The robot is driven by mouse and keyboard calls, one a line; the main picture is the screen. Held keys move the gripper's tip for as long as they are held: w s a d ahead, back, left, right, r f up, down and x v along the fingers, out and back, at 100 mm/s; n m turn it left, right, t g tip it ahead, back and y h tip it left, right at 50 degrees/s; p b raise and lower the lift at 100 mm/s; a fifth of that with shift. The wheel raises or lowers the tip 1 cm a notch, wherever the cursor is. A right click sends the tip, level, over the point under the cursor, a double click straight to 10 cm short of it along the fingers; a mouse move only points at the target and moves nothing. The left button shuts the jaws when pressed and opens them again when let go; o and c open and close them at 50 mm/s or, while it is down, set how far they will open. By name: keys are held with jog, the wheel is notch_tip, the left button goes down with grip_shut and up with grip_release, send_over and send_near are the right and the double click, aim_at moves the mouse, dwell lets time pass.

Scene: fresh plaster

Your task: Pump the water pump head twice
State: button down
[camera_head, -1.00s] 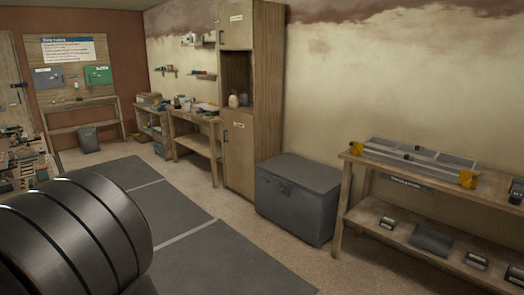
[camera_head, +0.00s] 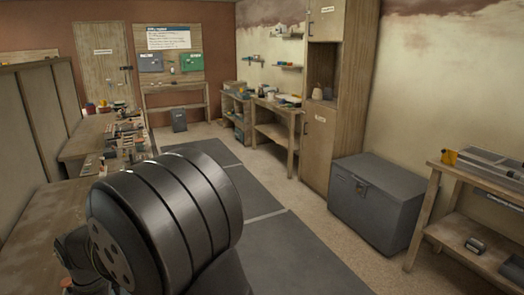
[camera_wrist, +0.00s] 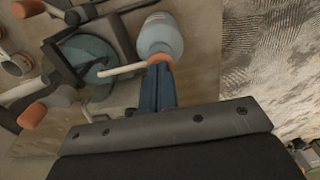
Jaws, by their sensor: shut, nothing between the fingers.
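I cannot clearly make out the water pump head in either view. In the wrist view, a rounded blue-grey piece with a pale end (camera_wrist: 160,36) lies just past the tips of my gripper (camera_wrist: 161,62). It looks close to them or touching; I cannot tell which. My gripper's narrow dark-blue fingers are together, with nothing seen between them. My gripper is not visible in the head view.
Several orange-tipped grey parts, one here (camera_wrist: 32,115), lie at the wrist view's left. In the head view, a cluttered workbench (camera_head: 85,140) stands left. A grey chest (camera_head: 378,200), a tall wooden cabinet (camera_head: 330,110) and shelves stand right. Grey floor mats (camera_head: 260,190) look clear.

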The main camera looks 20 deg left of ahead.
jog(key=shift+r, duration=1.4)
jog(key=shift+r, duration=3)
